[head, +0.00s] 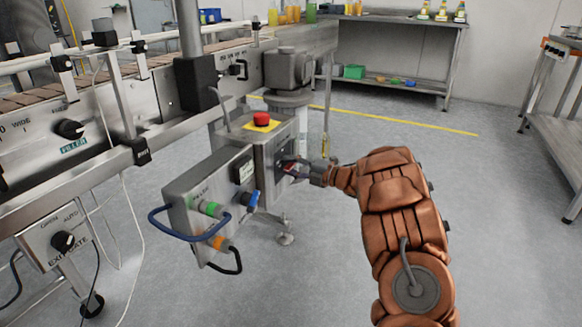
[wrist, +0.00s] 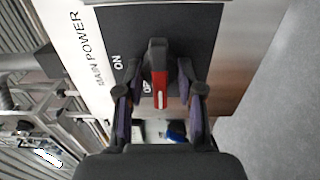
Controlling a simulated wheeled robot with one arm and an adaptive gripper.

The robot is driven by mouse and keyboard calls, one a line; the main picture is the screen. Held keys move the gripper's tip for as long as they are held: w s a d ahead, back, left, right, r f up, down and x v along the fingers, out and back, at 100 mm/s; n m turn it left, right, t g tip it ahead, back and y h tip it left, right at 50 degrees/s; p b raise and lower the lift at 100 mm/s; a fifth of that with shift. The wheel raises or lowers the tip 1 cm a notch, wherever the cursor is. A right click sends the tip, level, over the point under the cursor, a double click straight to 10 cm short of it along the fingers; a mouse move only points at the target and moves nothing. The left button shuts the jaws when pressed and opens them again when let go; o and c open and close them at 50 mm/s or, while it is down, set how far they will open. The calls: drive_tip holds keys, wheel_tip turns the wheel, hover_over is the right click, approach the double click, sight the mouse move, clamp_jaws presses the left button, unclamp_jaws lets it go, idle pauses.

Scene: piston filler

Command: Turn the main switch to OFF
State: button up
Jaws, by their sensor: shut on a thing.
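The main switch (wrist: 159,75) is a dark knob with a red front bar and a white mark at its lower end, on a black plate (wrist: 197,28). In the wrist view the bar stands upright in the picture, its marked end pointing down beside the partly covered OFF label (wrist: 147,87). The ON label (wrist: 117,62) is farther left. My gripper (wrist: 160,82) is shut on the switch, one finger on each side. In the head view my gripper (head: 303,170) reaches the right side of the steel control box (head: 270,147); the switch is mostly hidden there.
A red emergency button (head: 261,118) tops the box. A panel with colored buttons (head: 210,208) and a blue looped cable juts out at front left. The conveyor (head: 150,110) runs behind. The floor (head: 480,190) to the right is clear.

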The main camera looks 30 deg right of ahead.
drive_tip(key=o, duration=1.1)
drive_tip(key=v, duration=1.2)
